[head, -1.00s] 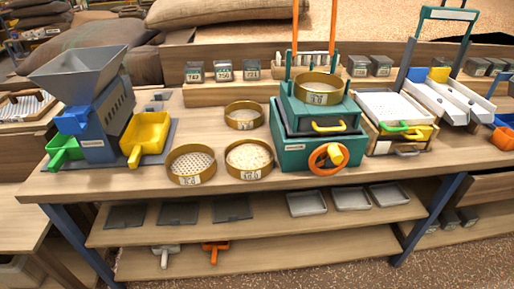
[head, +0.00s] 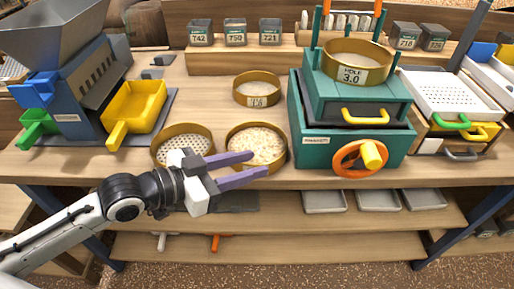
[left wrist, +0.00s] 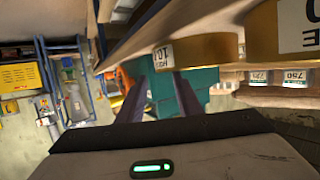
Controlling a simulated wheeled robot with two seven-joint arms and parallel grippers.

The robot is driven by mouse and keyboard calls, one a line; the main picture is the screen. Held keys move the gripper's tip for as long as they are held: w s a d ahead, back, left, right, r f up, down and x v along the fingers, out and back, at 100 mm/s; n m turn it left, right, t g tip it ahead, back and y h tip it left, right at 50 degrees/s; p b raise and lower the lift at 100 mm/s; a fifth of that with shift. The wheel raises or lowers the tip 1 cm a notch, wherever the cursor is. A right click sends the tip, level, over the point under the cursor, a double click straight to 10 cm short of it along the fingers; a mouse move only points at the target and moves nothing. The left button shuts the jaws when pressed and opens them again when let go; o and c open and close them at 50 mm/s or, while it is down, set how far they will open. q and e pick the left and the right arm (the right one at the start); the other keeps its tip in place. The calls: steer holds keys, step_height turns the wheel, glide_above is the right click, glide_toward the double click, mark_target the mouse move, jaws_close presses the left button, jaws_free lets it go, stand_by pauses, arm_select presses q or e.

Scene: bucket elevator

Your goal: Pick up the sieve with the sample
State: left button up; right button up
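The round brass sieve with the pale grain sample (head: 257,133) stands on the table, left of the teal shaker. My left gripper (head: 258,163) reaches in from the left, its two purple fingers apart with nothing between them. In the head view the fingers overlap the sieve's front and hide part of its wall; I cannot tell whether they touch it. In the left wrist view a labelled brass sieve wall (left wrist: 208,50) is just beyond the open fingers (left wrist: 162,80); I cannot tell which sieve it is. My right gripper is not in view.
An empty perforated sieve (head: 183,137) stands close on the left, partly behind my gripper. Another brass sieve (head: 257,103) is behind. The teal shaker (head: 313,118) bears a sieve labelled 3.0 (head: 362,73). A yellow tray (head: 137,102) is at left. A shelf runs below the tabletop.

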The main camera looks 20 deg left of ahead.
mark_target(282, 156)
arm_select(q)
steer(key=shift+x, duration=3.55)
jaws_close()
